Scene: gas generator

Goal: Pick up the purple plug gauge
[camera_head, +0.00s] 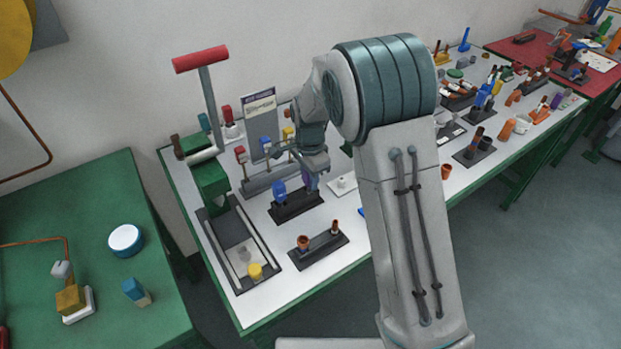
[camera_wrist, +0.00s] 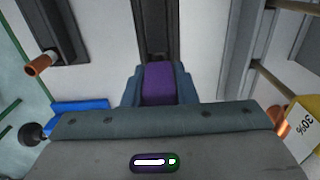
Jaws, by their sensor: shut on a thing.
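The purple plug gauge (camera_wrist: 158,84) is between the two fingers of my gripper (camera_wrist: 158,88) in the wrist view. The fingers are shut on its sides. In the head view, my gripper (camera_head: 312,180) is over a black stand (camera_head: 297,207) on the white table, and a bit of the purple gauge (camera_head: 309,181) shows under it. A blue round-headed piece (camera_head: 279,190) stands at the left end of that stand. I cannot tell whether the gauge's lower end is clear of the stand.
A second black stand (camera_head: 319,250) with orange-brown pieces lies nearer the front edge. A green press with a red handle (camera_head: 201,58) stands to the left. A rack with red, blue and yellow knobs (camera_head: 268,181) is behind. My arm hides the table's middle.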

